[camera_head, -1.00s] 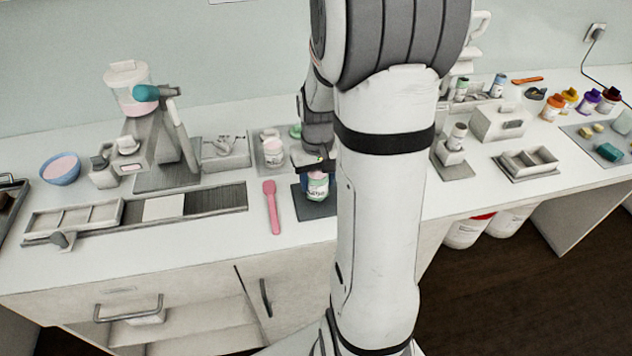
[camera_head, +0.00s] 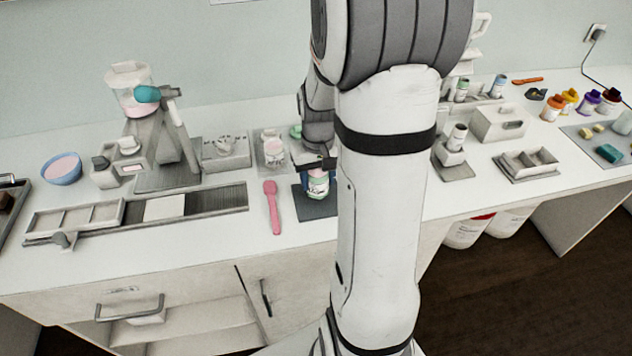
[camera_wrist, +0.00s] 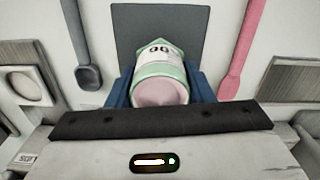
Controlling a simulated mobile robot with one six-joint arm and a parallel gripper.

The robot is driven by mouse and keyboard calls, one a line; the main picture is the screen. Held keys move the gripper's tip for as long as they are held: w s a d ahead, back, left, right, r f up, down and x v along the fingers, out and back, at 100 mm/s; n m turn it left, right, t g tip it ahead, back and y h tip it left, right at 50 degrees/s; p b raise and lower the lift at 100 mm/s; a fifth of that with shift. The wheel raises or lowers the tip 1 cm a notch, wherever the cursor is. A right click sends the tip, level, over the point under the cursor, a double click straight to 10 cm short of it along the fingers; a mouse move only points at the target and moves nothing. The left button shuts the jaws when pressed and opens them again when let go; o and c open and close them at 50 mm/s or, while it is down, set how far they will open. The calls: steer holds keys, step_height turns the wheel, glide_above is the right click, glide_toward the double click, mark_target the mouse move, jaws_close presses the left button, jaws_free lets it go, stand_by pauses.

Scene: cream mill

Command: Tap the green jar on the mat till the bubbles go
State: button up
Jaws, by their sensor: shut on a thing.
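The green jar (camera_head: 318,187) has a green rim, a white label and pink cream inside, and is at or just above the dark grey mat (camera_head: 318,212). I cannot tell whether its base touches the mat. My gripper (camera_head: 318,168) is shut on the jar. In the wrist view, the blue fingers of my gripper (camera_wrist: 162,90) are on either side of the jar (camera_wrist: 160,70), with the mat (camera_wrist: 130,22) beyond it. The cream surface is partly in view, but bubbles are too small to make out. My arm hides the right part of the mat in the head view.
A pink spatula (camera_head: 272,208) lies left of the mat. A pale jar (camera_head: 274,152) stands on a grey pad behind it. A grey spoon (camera_wrist: 88,60) lies across the mat from the spatula in the wrist view. A slatted track (camera_head: 215,200) is further left.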

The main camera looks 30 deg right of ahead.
step_height(320, 180, down, 3)
steer(key=shift+f+b, duration=0.15)
steer(key=shift+b, duration=1.05)
steer(key=shift+c, duration=0.6)
steer(key=shift+r, duration=0.25)
steer(key=shift+c, duration=0.5)
steer(key=o, duration=1.4)
steer(key=shift+r+p, duration=2.45)
steer(key=shift+r, duration=0.65)
steer(key=s+a+r+t, duration=0.1)
steer(key=s+a+r, duration=0.3)
steer(key=s+a+r+n+t, duration=0.1)
steer(key=s+a+r, duration=0.3)
steer(key=s+a+r+n+t, duration=0.1)
steer(key=s+a+r, duration=0.3)
steer(key=s, duration=0.1)
steer(key=shift+a, duration=0.3)
